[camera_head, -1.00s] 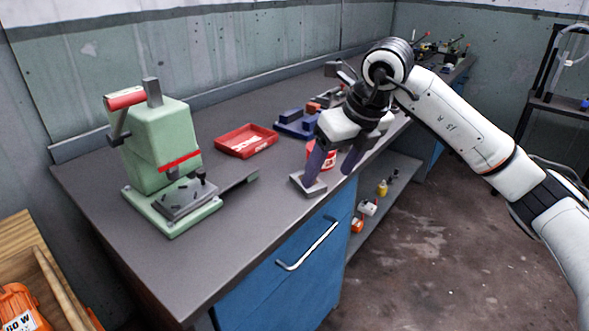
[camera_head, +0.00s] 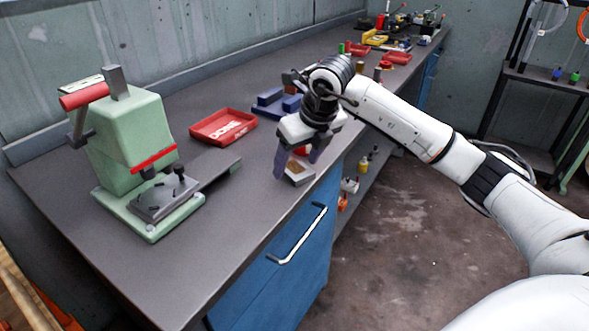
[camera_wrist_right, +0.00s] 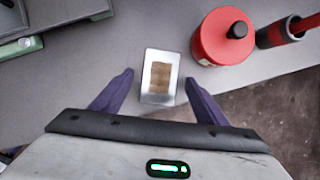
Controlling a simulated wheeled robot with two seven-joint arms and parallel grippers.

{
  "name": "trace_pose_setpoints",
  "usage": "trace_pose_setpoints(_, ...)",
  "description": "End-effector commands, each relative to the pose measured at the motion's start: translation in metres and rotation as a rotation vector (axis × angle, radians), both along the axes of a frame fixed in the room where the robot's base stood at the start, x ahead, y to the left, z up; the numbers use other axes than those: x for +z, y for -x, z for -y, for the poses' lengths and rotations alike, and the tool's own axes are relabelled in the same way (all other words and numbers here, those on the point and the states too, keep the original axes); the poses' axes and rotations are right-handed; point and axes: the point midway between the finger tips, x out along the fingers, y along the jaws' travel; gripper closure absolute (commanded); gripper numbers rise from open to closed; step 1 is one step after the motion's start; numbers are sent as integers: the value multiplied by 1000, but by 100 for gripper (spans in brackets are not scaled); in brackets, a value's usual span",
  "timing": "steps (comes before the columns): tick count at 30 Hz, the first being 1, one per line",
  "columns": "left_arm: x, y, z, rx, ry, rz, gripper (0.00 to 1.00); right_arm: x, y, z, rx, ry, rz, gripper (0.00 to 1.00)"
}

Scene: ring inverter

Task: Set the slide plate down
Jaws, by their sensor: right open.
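The slide plate (camera_head: 301,179) is a small light metal plate with a brown patch on top, near the bench's front edge. It also shows in the right wrist view (camera_wrist_right: 147,93), seemingly lying flat on the grey bench top. My right gripper (camera_head: 297,168) is open above it. In the wrist view the purple fingertips (camera_wrist_right: 159,76) are apart, one on each side of the plate, with a gap to it on both sides. My left gripper is in neither view.
A green press (camera_head: 125,140) with a grey slide fixture stands at the left of the bench. A red tray (camera_head: 223,127) marked DONE and a blue block (camera_head: 270,97) lie behind. A red round container (camera_wrist_right: 222,37) stands close to the plate. Bench space between press and plate is clear.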

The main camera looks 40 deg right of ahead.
Motion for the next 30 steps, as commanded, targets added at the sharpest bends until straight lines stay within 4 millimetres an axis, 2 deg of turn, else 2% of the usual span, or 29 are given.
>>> trace_pose_setpoints(3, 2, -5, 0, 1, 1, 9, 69, -7, -3, 0, 0, 0, 0, 33)
trace_pose_setpoints(9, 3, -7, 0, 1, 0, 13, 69, -7, -3, 0, 0, 0, 1, 33)
trace_pose_setpoints(11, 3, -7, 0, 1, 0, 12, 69, -7, -3, 0, 0, 0, 1, 41)
trace_pose_setpoints(21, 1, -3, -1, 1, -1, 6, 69, -4, -4, 0, -1, -1, 7, 99)
trace_pose_setpoints(27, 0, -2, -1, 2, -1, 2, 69, -4, -4, 0, -1, -1, 7, 100)
trace_pose_setpoints(30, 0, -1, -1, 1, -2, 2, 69, 3, -4, 0, -1, -1, 9, 100)
